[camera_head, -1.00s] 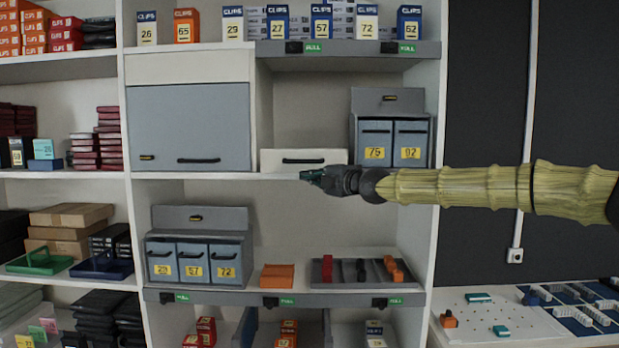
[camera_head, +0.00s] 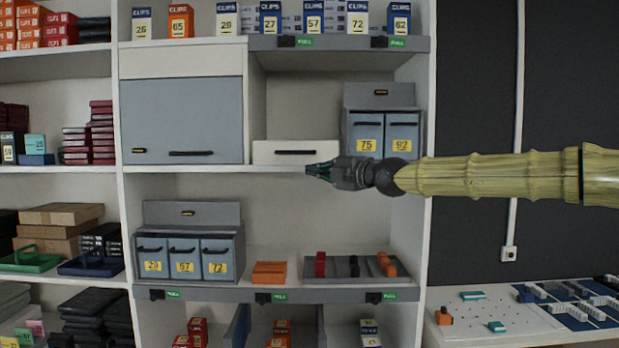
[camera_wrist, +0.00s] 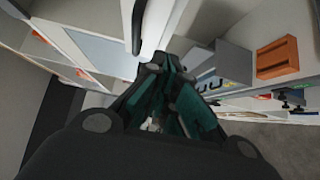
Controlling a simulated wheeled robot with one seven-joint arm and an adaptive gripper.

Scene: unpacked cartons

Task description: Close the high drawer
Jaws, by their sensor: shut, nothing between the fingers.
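The white drawer (camera_head: 271,154), with a black bar handle (camera_head: 295,152), is on the upper middle shelf; I take it to be the high drawer. How far it stands out is hard to tell from the front. In the wrist view, a white front (camera_wrist: 153,27) with a black handle (camera_wrist: 138,25) is close beyond my fingers. My gripper (camera_head: 310,169) is shut and empty, with teal fingers pointing left. It is in front of the drawer's lower right part, below the handle. Whether it touches the drawer is not clear. The fingers (camera_wrist: 165,75) also show in the wrist view.
A grey cabinet door (camera_head: 182,120) is left of the drawer. Grey boxes 75 and 92 (camera_head: 386,130) stand to its right, behind my arm. The shelf below holds grey boxes (camera_head: 188,255) and an orange tray (camera_head: 269,272). Room above the drawer is open.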

